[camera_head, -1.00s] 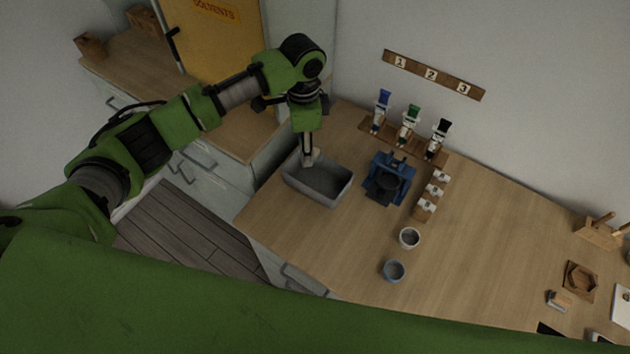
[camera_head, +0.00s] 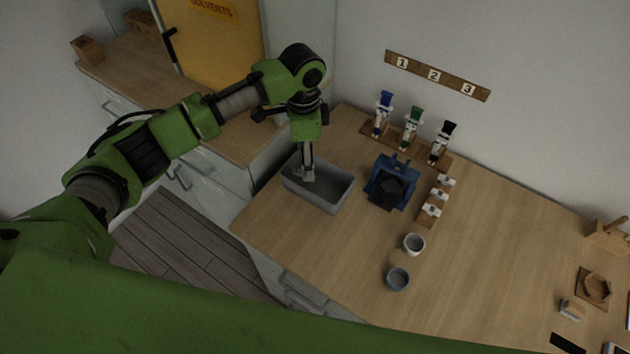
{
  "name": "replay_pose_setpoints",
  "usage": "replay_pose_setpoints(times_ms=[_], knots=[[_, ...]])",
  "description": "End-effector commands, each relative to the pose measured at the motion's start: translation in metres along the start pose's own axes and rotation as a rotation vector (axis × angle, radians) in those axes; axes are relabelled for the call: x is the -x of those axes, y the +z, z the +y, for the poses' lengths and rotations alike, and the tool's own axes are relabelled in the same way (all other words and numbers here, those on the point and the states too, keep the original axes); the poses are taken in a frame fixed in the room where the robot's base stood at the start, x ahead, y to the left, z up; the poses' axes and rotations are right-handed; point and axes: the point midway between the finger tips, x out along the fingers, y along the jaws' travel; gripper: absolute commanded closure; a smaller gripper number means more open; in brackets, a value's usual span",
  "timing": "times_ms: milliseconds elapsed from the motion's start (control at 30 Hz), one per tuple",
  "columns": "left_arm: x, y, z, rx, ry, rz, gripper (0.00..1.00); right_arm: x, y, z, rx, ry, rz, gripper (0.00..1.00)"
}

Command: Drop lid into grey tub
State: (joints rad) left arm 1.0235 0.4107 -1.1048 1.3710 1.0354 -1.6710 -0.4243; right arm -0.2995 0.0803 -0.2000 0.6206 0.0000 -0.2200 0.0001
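The grey tub (camera_head: 330,205) stands on the wooden worktop near its left edge. My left gripper (camera_head: 308,176) points down into the tub, with its fingertips below the level of the rim. The fingers look close together, but they are small and dark here, and I cannot tell whether they hold anything. I cannot make out a lid clearly; any lid inside the tub is hidden or too dim to tell. My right gripper is not in view.
A blue device (camera_head: 391,182) stands just right of the tub. A white cup (camera_head: 413,244) and a blue-grey cup (camera_head: 397,278) stand in front. The worktop's middle right (camera_head: 500,250) is clear.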

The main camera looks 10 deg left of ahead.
Motion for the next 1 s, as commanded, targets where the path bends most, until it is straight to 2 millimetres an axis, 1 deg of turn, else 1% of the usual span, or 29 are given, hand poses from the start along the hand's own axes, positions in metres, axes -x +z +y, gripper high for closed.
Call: replay_pose_setpoints(times_ms=[67,133,233,367,500,600,700,833,1000], knots=[[0.001,0.000,0.000,0.000,0.000,0.000,0.40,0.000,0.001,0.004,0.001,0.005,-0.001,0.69],[0.004,0.000,0.000,0.000,-0.001,0.001,0.40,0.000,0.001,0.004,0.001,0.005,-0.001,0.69],[0.015,-0.001,-0.001,-0.001,-0.002,0.002,0.40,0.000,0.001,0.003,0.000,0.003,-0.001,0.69],[0.041,-0.001,-0.001,-0.001,-0.003,0.004,0.40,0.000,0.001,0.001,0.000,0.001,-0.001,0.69],[0.072,-0.001,-0.001,-0.001,-0.003,0.003,0.40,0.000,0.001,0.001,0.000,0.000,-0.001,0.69],[0.091,-0.001,-0.001,-0.001,-0.002,0.002,0.40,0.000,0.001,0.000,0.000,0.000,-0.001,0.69],[0.105,-0.001,-0.001,-0.001,-0.001,0.001,0.40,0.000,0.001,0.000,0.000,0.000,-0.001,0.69],[0.117,0.000,0.000,0.000,0.000,0.000,0.40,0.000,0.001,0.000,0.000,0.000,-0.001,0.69],[0.120,0.000,0.000,0.000,0.000,0.000,0.40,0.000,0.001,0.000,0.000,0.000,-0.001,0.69]])
